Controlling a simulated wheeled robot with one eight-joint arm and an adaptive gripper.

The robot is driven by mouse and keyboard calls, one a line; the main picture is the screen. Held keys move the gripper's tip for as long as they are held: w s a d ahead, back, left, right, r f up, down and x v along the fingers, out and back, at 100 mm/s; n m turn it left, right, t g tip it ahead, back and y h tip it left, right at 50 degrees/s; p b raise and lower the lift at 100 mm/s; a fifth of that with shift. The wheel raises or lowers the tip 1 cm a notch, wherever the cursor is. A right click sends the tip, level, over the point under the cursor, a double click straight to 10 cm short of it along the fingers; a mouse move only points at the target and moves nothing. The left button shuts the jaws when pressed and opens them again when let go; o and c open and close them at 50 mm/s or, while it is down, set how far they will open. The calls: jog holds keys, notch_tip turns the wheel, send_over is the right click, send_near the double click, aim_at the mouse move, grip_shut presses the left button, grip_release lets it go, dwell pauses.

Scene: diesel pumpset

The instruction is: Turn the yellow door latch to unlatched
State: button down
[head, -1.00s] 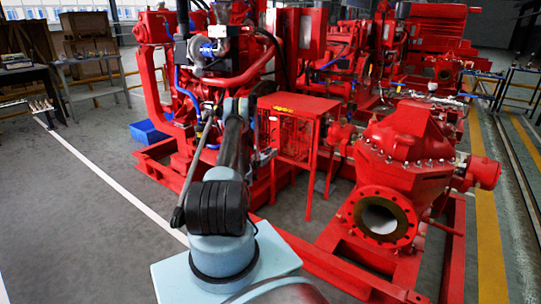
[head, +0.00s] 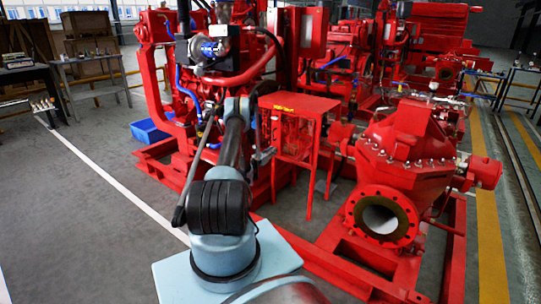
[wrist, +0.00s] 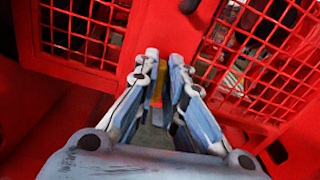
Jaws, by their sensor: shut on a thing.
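The yellow latch (wrist: 157,84) shows as a narrow yellow-orange strip between my fingers in the wrist view. It lies roughly upright in that picture, in front of a red frame post. My gripper (wrist: 162,68) is shut on it, with one blue-grey finger on each side. The fingers hide much of the latch, so its exact angle cannot be told. In the head view my gripper (head: 262,156) is at the left side of the red mesh cabinet (head: 300,104), and the latch cannot be made out there.
Red mesh panels (wrist: 265,55) flank the post in the wrist view. The red engine (head: 225,60) stands close behind my arm, and a red pump (head: 405,150) stands to the right. A blue bin (head: 150,131) lies at left. The grey floor at left is open.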

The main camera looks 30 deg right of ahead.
jog(key=shift+w+f+n, duration=0.1)
jog(key=shift+f+n, duration=0.1)
jog(key=shift+n, duration=2.55)
jog(key=shift+w+f+n, duration=0.15)
jog(key=shift+f+n, duration=0.05)
jog(key=shift+n, duration=2.5)
jog(key=shift+w+f+n, duration=0.1)
jog(key=shift+f+n, duration=0.1)
jog(key=shift+n, duration=2.55)
jog(key=c, duration=1.7)
grip_release()
jog(key=shift+f+n, duration=0.1)
jog(key=shift+n, duration=0.2)
jog(key=shift+a, duration=0.1)
jog(key=shift+a, duration=0.1)
